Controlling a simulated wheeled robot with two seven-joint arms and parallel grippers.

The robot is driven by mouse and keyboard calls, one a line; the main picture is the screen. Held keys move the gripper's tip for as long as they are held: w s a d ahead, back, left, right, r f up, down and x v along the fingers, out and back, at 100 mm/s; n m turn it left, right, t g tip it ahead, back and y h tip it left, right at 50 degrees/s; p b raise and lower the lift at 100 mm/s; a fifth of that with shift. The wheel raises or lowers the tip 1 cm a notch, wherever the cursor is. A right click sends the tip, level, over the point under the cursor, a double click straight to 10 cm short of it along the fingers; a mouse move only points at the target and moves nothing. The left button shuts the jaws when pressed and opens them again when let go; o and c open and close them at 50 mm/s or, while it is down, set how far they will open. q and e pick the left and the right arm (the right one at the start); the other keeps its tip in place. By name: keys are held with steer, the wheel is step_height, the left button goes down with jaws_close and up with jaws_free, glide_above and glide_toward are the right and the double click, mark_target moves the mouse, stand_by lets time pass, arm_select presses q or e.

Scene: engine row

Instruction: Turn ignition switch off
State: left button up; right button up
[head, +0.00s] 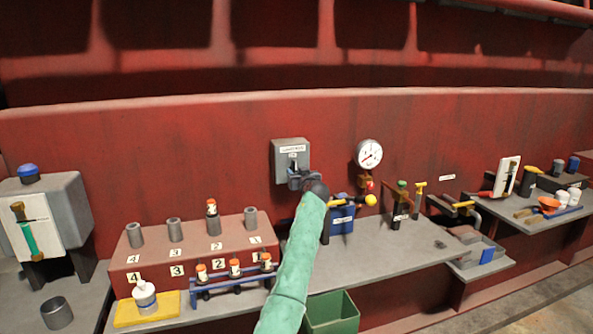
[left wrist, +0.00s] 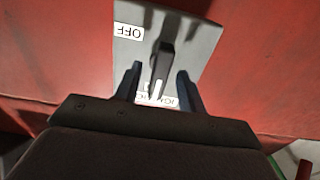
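The ignition switch (head: 291,152) is a grey box on the red wall with a white label on its front. In the left wrist view its grey plate (left wrist: 195,40) appears upside down, with an OFF label (left wrist: 129,32) at upper left. A dark switch lever (left wrist: 166,55) stands beside that label; its exact setting I cannot tell. My left gripper (head: 297,180) is at the lower front of the box. In the left wrist view the left gripper (left wrist: 159,70) is open, one finger on each side of the lever, with gaps showing. My right gripper is not in view.
A pressure gauge (head: 369,154) and a blue box (head: 342,220) are right of my arm. A red stepped block (head: 190,256) with several cylinders stands at left. A green bin (head: 333,314) is below. The grey bench (head: 385,264) has clear room in its middle.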

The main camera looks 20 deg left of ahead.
arm_select(q)
steer(key=shift+w+a, duration=0.35)
steer(key=shift+w, duration=0.1)
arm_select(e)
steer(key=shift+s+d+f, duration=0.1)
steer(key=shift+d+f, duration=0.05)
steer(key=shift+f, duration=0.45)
arm_select(q)
steer(key=shift+c, duration=0.4)
jaws_close()
steer(key=shift+f, duration=0.1)
